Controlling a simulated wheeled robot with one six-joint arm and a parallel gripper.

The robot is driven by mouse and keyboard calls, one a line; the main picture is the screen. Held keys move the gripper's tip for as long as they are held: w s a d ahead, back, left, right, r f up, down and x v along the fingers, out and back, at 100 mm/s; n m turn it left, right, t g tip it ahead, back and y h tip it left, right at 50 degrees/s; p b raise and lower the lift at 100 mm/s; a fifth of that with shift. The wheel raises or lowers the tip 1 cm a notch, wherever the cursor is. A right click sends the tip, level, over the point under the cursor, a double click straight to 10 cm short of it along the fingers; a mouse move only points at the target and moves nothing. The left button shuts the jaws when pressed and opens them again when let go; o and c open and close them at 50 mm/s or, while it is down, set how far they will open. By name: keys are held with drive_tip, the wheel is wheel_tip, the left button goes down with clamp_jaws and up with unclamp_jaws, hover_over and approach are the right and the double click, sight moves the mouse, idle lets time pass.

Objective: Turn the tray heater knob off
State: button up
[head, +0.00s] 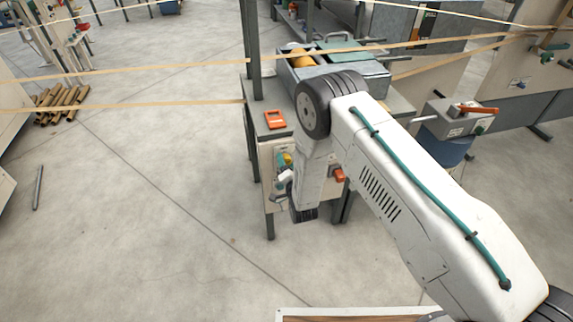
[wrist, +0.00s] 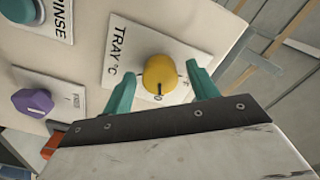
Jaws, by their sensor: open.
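The yellow tray heater knob (wrist: 158,72) sits on a white plate lettered "TRAY °C" in the wrist view. Its dark pointer line runs towards the bottom of the picture, close to a small mark like a 0. My gripper (wrist: 161,78) is open, with one teal finger on each side of the knob. Small gaps show between the fingers and the knob, and I cannot tell whether either touches. In the head view, the yellow knob (head: 287,159) shows on the front panel beside my wrist, and my arm hides part of that panel.
A purple knob (wrist: 34,103) and a teal control (wrist: 18,10) labelled "RINSE" are on the same panel. An orange-red control (head: 339,174) is right of my wrist. An orange device (head: 275,119) lies on the bench top. Tan strips (head: 120,105) stretch across the scene. The floor at left is mostly clear.

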drive_tip(key=c, duration=1)
drive_tip(key=shift+n, duration=0.4)
drive_tip(key=n, duration=1.3)
drive_tip(key=o, duration=1)
